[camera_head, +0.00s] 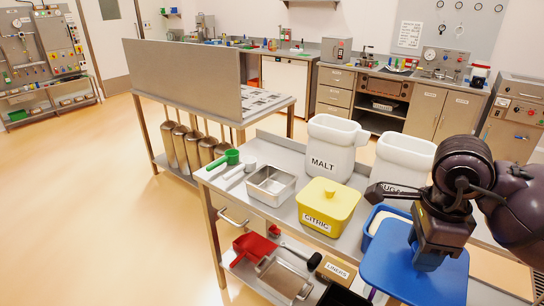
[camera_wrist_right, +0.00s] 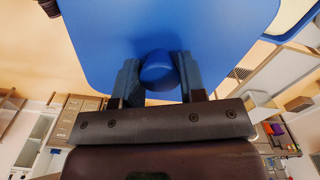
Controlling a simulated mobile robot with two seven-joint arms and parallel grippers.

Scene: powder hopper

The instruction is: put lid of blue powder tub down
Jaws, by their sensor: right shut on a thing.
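The flat blue lid (camera_head: 400,279) is in the lower right of the head view. The blue powder tub (camera_head: 368,226) stands open on the steel table, with pale powder visible inside. The lid is in front of the tub in the picture and hides part of it. I cannot tell the lid's exact height. My left gripper is not in view.
The yellow CITRIC tub (camera_head: 328,203), white MALT tub (camera_head: 333,148), another white tub (camera_head: 401,160) and a steel pan (camera_head: 271,185) stand on the steel table (camera_head: 258,214). A green scoop (camera_head: 231,157) lies at its left end. A lower shelf holds a red scoop (camera_head: 252,246) and a LINERS box (camera_head: 336,269).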

